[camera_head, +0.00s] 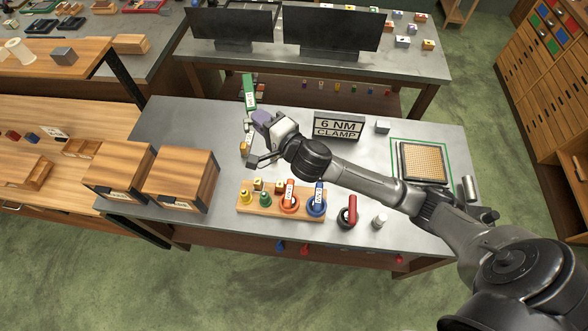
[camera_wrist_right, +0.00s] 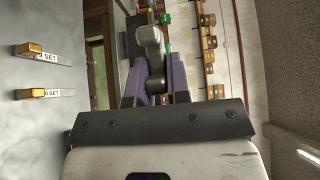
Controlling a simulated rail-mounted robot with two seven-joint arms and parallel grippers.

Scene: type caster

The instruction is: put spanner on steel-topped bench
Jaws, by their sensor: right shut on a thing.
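My right gripper (camera_head: 258,118) is above the back left part of a grey, metal-looking bench top (camera_head: 200,122). In the right wrist view its two purple fingers (camera_wrist_right: 156,84) are shut on a grey and dark piece (camera_wrist_right: 149,36), which I take to be the spanner; its full shape is unclear. A green piece with a white label (camera_head: 249,92) shows just beyond the fingertips in the head view; I cannot tell whether it belongs to the held thing. My left gripper is not in view.
A wooden rack (camera_head: 262,206) with coloured tools, two wooden bin boxes (camera_head: 180,178), a "6 NM CLAMP" sign (camera_head: 338,125) and a framed pad (camera_head: 423,162) stand on the bench. A second grey-topped bench with monitors (camera_head: 332,30) is behind. A wooden-topped bench (camera_head: 60,120) is at left.

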